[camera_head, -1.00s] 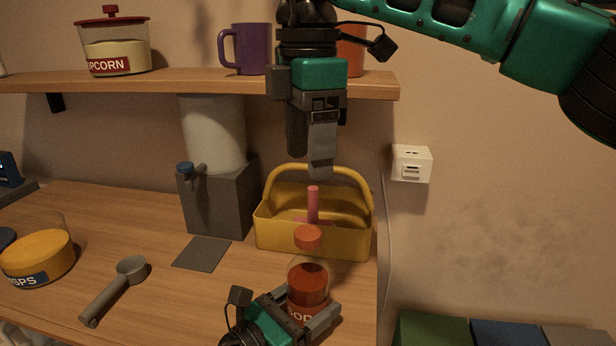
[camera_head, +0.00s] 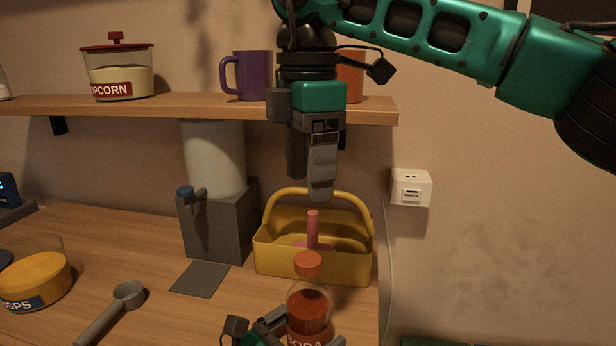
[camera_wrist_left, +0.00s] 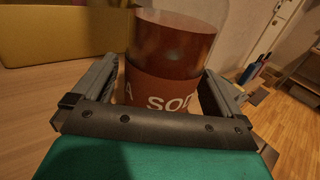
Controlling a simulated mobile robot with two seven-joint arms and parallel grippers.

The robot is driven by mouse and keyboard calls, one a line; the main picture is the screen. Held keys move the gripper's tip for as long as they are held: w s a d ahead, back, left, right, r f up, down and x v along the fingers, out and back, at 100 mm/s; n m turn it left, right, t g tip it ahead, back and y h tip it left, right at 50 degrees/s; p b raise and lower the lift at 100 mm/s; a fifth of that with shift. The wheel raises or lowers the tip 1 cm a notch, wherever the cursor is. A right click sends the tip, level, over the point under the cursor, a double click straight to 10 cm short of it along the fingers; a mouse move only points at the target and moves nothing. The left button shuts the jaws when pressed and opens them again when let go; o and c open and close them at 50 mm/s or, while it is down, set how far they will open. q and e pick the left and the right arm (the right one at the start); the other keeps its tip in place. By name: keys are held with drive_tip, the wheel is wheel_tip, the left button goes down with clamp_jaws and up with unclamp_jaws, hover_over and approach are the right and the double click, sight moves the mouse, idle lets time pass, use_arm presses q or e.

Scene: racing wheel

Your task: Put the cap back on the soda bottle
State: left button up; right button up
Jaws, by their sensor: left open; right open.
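The soda bottle (camera_head: 307,312), clear with dark red soda and a red label, stands on the counter in front of the yellow basket. It also fills the middle of the left wrist view (camera_wrist_left: 172,50). The orange cap (camera_head: 308,263) shows at the bottle's top; I cannot tell whether it is seated tightly. My left gripper (camera_head: 302,331) is open, its fingers on either side of the bottle's lower part, as the left wrist view shows (camera_wrist_left: 165,95). My right gripper (camera_head: 320,196) is open and empty above the cap, apart from it, in front of the basket.
The yellow basket (camera_head: 335,268) holds a pink-handled thing (camera_head: 313,230). A shelf (camera_head: 190,107) with mugs and a popcorn jar is above. The counter's right edge is near the bottle.

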use_arm(q)
drive_tip(key=b+v, duration=0.1)
drive_tip(key=v, duration=0.2)
drive_tip(key=b+v, duration=0.1)
drive_tip(key=v, duration=0.3)
drive_tip(key=b+v, duration=0.1)
drive_tip(key=v, duration=0.3)
drive_tip(key=shift+f+b, duration=0.25)
drive_tip(key=shift+b, duration=0.1)
use_arm(e)
wheel_tip(320, 180, down, 4)
drive_tip(key=shift+r, duration=0.1)
use_arm(q)
drive_tip(key=shift+s+a+r, duration=0.25)
drive_tip(key=shift+s+a, duration=0.25)
drive_tip(key=shift+s, duration=0.05)
use_arm(e)
drive_tip(key=shift+f, duration=0.25)
